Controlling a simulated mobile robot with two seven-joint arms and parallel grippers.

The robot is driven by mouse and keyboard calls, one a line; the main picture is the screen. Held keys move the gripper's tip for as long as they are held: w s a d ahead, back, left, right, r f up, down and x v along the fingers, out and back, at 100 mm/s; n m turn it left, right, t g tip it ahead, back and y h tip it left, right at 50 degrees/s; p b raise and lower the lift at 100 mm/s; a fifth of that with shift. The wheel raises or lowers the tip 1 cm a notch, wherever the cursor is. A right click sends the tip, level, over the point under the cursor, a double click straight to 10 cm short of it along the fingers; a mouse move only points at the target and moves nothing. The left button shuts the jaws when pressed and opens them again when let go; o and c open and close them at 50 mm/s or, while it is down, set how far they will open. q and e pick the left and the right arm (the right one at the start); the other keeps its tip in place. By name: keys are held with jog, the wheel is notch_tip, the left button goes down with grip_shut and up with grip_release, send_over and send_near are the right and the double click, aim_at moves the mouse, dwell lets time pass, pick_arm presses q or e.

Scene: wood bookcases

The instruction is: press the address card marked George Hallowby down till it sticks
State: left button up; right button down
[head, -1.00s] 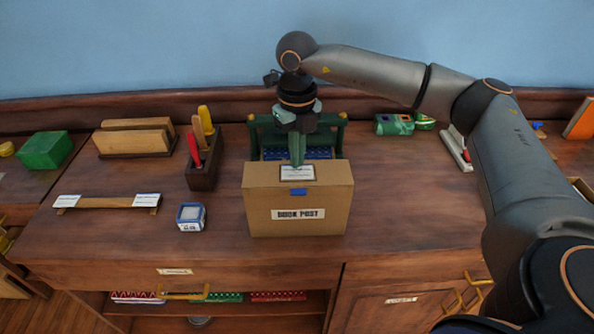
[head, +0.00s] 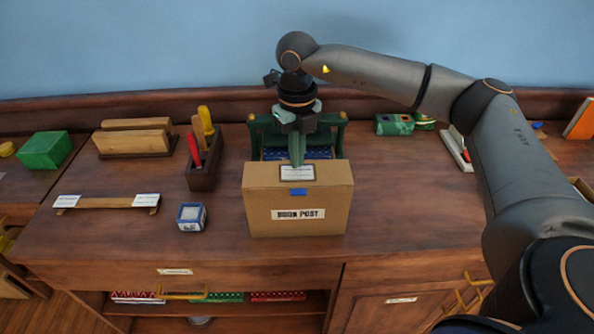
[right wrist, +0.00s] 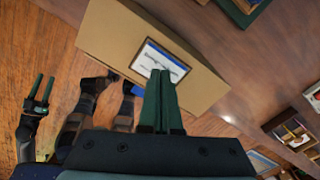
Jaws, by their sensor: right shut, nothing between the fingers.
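A brown cardboard parcel (head: 265,200) marked BOOK POST stands on the wooden counter. A white address card (head: 297,174) with a dark border lies on its top face near the front edge; its writing is too small to read. My right gripper (head: 297,163) is shut and empty, pointing down, with its green fingertips at the card. In the right wrist view the closed fingertips (right wrist: 160,72) overlap the near edge of the card (right wrist: 148,61); I cannot tell how firmly they touch. My left gripper (right wrist: 41,92) shows at the left of that view, open and empty, away from the parcel.
A green frame (head: 342,132) stands behind the parcel. To the left are a blue-and-white tin (head: 191,217), a tool holder (head: 203,175), a wooden strip with white cards (head: 105,202) and a letter rack (head: 133,142).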

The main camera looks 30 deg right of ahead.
aim_at(297, 172)
jog(key=shift+s+f+b, duration=0.1)
jog(key=shift+f+b, duration=0.55)
jog(key=shift+f, duration=0.25)
dwell(0.9)
jog(key=shift+r, duration=0.1)
jog(key=shift+r+p, duration=2.65)
jog(key=shift+r, duration=0.85)
